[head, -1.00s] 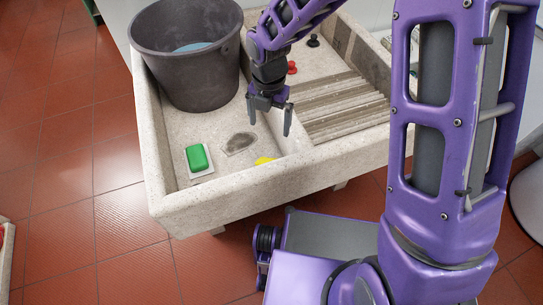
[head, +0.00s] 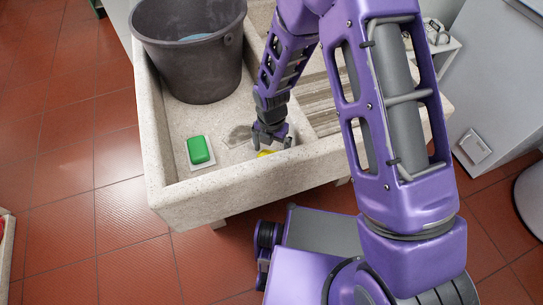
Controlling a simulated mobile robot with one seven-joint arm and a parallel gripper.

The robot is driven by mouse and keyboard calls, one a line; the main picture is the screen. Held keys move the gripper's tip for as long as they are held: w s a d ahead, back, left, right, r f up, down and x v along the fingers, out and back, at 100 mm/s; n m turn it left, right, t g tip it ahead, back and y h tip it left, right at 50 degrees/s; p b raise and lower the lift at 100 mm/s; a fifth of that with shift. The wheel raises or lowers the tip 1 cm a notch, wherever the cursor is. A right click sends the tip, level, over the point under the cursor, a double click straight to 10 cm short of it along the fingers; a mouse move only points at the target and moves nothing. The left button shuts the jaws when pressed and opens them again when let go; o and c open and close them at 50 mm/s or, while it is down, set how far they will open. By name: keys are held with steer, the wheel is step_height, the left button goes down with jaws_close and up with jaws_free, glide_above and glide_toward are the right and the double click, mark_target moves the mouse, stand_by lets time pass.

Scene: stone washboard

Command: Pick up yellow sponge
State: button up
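The yellow sponge (head: 265,154) lies in the left basin of the stone washboard (head: 210,201), by its front wall. Only a small yellow part shows; the front rim and my gripper hide the rest. My gripper (head: 271,143) points down into the basin, right above or at the sponge. Its two fingers are spread apart, one on the left and one on the right. I cannot tell whether they touch the sponge.
A green soap bar (head: 200,150) on a white dish lies left of my gripper. A large dark bucket (head: 190,60) stands at the basin's back. Ribbed stone (head: 324,110) lies to the right, partly behind my arm.

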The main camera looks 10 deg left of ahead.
steer(key=shift+f, duration=0.4)
steer(key=shift+c, duration=0.3)
steer(key=c, duration=1)
step_height(320, 180, up, 18)
steer(key=shift+r+p, duration=0.1)
steer(key=shift+p, duration=1.05)
steer(key=shift+c, duration=0.2)
steer(key=o, duration=0.8)
steer(key=c, duration=0.5)
steer(key=shift+w, duration=0.1)
steer(key=shift+c, duration=0.3)
